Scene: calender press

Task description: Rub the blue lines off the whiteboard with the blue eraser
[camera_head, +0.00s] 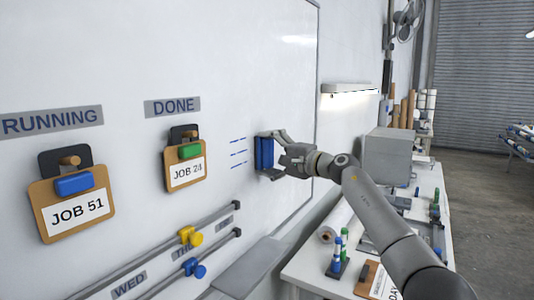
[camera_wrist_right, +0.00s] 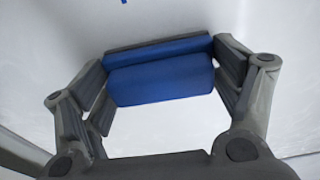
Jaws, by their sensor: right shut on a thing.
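The whiteboard (camera_head: 240,75) fills the left and middle of the head view. Three short blue lines (camera_head: 238,153) are on it, just left of the blue eraser (camera_head: 264,152). My right gripper (camera_head: 272,155) is shut on the eraser, holding it at or very near the board; I cannot tell whether it touches. In the right wrist view the blue eraser (camera_wrist_right: 160,78) with its dark grey edge sits between the two fingers (camera_wrist_right: 160,85). A small blue mark (camera_wrist_right: 124,2) shows at the top edge of that view. My left gripper is not in view.
Clipboards JOB 51 (camera_head: 72,207) and JOB 24 (camera_head: 186,170) hang left of the lines. Rails with a yellow knob (camera_head: 190,236) and a blue knob (camera_head: 195,268) run below. A cluttered workbench (camera_head: 318,270) stands at the right. The board around the lines is clear.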

